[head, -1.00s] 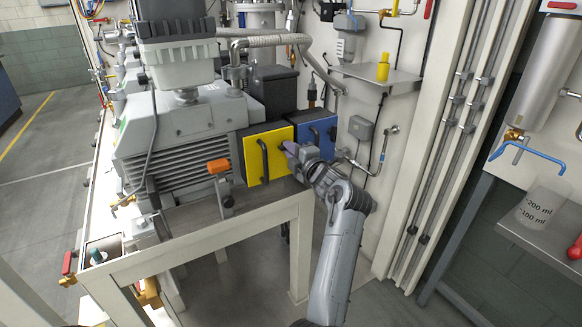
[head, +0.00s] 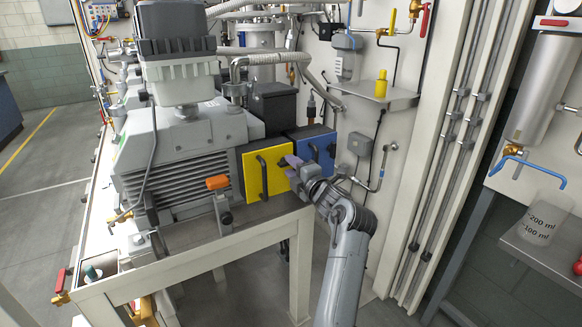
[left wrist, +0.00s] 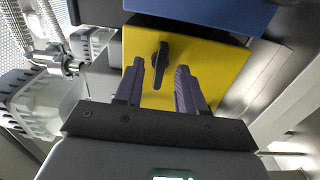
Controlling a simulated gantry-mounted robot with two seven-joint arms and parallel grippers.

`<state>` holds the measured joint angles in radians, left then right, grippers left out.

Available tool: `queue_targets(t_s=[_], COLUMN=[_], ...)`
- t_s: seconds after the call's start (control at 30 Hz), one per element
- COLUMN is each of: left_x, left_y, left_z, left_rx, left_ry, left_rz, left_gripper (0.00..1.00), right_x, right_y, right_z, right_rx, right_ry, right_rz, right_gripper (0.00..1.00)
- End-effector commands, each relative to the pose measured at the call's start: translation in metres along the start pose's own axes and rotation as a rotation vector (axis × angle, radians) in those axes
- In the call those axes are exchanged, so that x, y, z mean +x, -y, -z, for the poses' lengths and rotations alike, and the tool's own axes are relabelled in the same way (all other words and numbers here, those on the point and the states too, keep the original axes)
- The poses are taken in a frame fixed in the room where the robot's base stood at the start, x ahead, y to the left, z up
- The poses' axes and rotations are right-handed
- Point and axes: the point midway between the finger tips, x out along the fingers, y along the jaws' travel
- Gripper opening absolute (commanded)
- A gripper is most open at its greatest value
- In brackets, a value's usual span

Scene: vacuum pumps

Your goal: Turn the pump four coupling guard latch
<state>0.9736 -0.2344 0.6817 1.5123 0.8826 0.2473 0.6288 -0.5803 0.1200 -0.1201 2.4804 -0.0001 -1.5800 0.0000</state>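A yellow guard panel (head: 252,181) and a blue panel (head: 322,148) sit side by side at the end of the grey pump (head: 185,140) in the head view. The yellow panel carries a dark latch handle (head: 262,176). In the left wrist view a black latch (left wrist: 160,58) stands on the yellow face (left wrist: 205,55), between my fingertips in the picture. My left gripper (head: 292,166) is open, its purple-grey fingers (left wrist: 159,67) apart on either side of the latch. I cannot tell how far short of the latch they are. My right gripper is in no view.
An orange-handled lever (head: 217,183) stands left of the yellow panel. The cream frame (head: 210,262) runs below the pump.

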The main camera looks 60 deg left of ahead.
Motion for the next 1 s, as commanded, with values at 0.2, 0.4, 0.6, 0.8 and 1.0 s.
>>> queue_targets(t_s=[0.2, 0.4, 0.6, 0.8, 1.0], left_x=[-0.007, -0.008, -0.008, -0.019, -0.039], left_y=[0.000, 0.000, 0.000, 0.000, 0.000], left_z=[0.001, 0.001, 0.001, 0.000, 0.000], left_rx=[0.000, 0.000, 0.000, 0.000, -0.001], left_ry=[-0.001, -0.002, -0.001, 0.000, 0.000], left_rz=[0.000, 0.000, 0.000, 0.001, 0.000], left_gripper=[0.39, 0.39, 0.39, 0.39, 0.39], right_x=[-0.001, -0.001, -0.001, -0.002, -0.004], right_y=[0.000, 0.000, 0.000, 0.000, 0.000], right_z=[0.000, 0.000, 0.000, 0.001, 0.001], right_rx=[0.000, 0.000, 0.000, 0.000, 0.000], right_ry=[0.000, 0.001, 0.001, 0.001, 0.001], right_rz=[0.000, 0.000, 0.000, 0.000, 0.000], right_gripper=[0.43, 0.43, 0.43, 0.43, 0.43])
